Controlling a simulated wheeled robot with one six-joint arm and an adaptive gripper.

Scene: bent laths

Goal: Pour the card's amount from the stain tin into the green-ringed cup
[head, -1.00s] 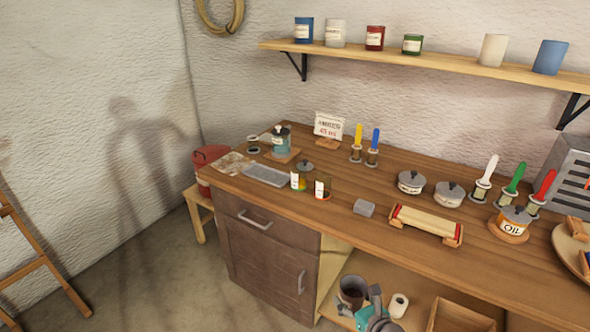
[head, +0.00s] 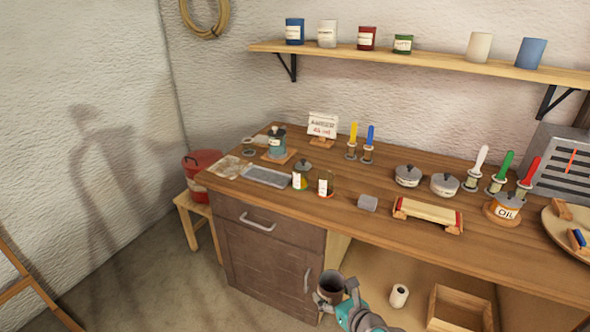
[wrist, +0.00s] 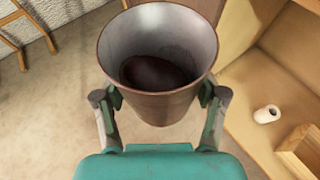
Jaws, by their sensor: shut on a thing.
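A grey-brown tin (head: 330,284) with dark liquid low inside is in my gripper (head: 336,299), in front of the bench's lower opening. In the wrist view my gripper (wrist: 160,98) is shut on the tin (wrist: 157,103), which looks roughly upright. The card (head: 323,126) stands at the back of the bench and seems to read 45 ml; its upper line is blurred. Two small labelled cups stand near the front edge: a left cup (head: 300,180) with yellowish and perhaps green colour, and a right cup (head: 326,187) with a reddish base. Their rings are too small to tell surely.
A grey tray (head: 266,177) and a teal lidded pot (head: 277,143) lie left of the cups. A grey block (head: 368,203) and a wooden rack (head: 428,215) stand right. Below are a white roll (head: 399,296) and an open wooden box (head: 460,309).

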